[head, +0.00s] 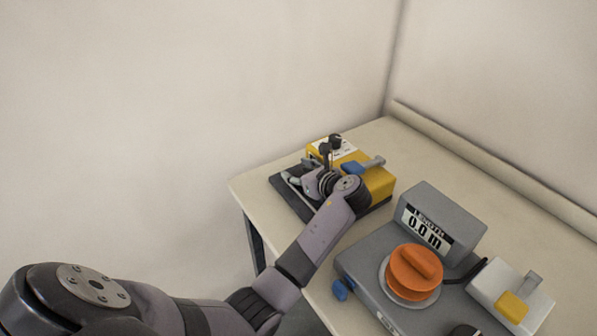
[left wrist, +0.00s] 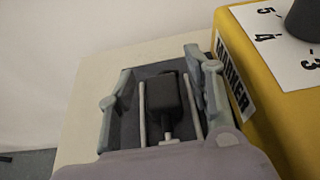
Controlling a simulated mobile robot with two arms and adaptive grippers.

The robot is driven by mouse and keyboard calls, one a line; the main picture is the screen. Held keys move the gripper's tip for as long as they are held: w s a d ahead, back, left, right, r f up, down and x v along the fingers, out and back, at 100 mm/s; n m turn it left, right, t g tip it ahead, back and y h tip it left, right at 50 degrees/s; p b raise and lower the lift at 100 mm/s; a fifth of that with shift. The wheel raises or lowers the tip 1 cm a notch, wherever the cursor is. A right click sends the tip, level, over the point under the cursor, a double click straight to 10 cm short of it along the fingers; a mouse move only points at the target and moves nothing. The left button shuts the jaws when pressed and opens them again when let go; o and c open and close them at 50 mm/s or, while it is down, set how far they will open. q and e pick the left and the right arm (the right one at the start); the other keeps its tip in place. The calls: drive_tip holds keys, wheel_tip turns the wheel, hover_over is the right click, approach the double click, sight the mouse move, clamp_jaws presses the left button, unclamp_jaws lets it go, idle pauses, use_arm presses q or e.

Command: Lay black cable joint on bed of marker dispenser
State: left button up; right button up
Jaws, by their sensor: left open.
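The marker dispenser (head: 377,179) is a yellow box with a dark flat bed (head: 292,205) at its left, at the table's far left corner. Its yellow side with the word MARKER shows at the right of the left wrist view (left wrist: 268,110). My left gripper (head: 298,176) is over the bed, with its fingers open. In the left wrist view a black block (left wrist: 162,97), apparently the black cable joint, is between the open fingers (left wrist: 158,68), apart from both. It appears to lie on the bed between two thin pale rods. My right gripper is not in view.
A grey length counter (head: 440,222) reading 0.0 m, with an orange knob (head: 414,270), stands nearer on the table. A pale box with a yellow part (head: 511,305) is to its right. The tabletop (head: 440,155) behind is clear. A wall borders the table.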

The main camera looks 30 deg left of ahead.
use_arm(q)
drive_tip(key=shift+r+b, duration=0.3)
drive_tip(key=v, duration=1.2)
drive_tip(key=shift+r+p, duration=0.3)
drive_tip(key=shift+r, duration=0.05)
drive_tip(key=shift+s+f, duration=0.1)
